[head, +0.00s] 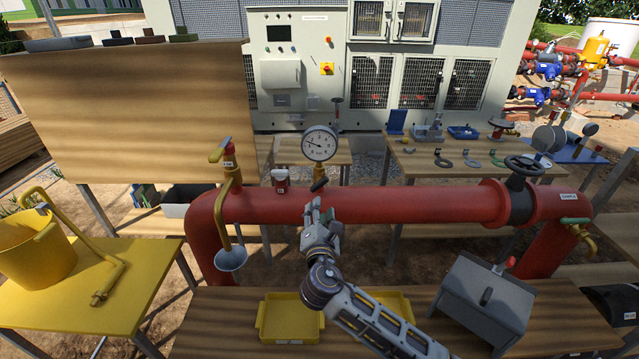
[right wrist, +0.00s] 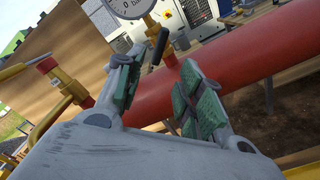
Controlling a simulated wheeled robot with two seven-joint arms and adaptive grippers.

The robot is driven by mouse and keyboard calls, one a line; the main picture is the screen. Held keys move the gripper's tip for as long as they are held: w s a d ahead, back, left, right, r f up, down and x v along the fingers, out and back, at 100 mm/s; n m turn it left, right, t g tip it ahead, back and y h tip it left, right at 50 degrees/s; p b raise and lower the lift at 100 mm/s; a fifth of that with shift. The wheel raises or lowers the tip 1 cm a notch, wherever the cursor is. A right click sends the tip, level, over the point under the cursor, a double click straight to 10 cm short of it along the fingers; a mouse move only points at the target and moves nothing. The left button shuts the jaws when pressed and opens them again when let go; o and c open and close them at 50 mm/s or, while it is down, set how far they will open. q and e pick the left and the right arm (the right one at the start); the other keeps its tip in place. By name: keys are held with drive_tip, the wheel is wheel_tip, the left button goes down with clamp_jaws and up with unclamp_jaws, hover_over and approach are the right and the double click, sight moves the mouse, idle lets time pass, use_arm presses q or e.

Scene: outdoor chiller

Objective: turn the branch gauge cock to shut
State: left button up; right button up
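The round white pressure gauge (head: 319,143) stands on a short branch on top of the red pipe (head: 400,205). Below its dial is the branch gauge cock with a dark lever (head: 319,184), which looks tilted. In the right wrist view the dark lever (right wrist: 161,46) slants beside the gauge stem, beyond the fingertips. My right gripper (head: 321,209) is in front of the pipe, just below the cock. In the right wrist view it (right wrist: 160,78) is open, with green-padded fingers apart and nothing between them. Whether a finger touches the lever is unclear. My left gripper is out of view.
A brass drain pipe with a red-topped valve (head: 228,165) and funnel (head: 231,259) is left of the gauge. A black handwheel valve (head: 522,172) is at right. Yellow trays (head: 289,319) and a grey box (head: 483,302) stand on the front bench.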

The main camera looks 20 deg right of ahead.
sight(320, 187)
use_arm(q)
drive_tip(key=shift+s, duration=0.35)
use_arm(e)
drive_tip(key=shift+s+r, duration=0.1)
drive_tip(key=shift+s, duration=0.05)
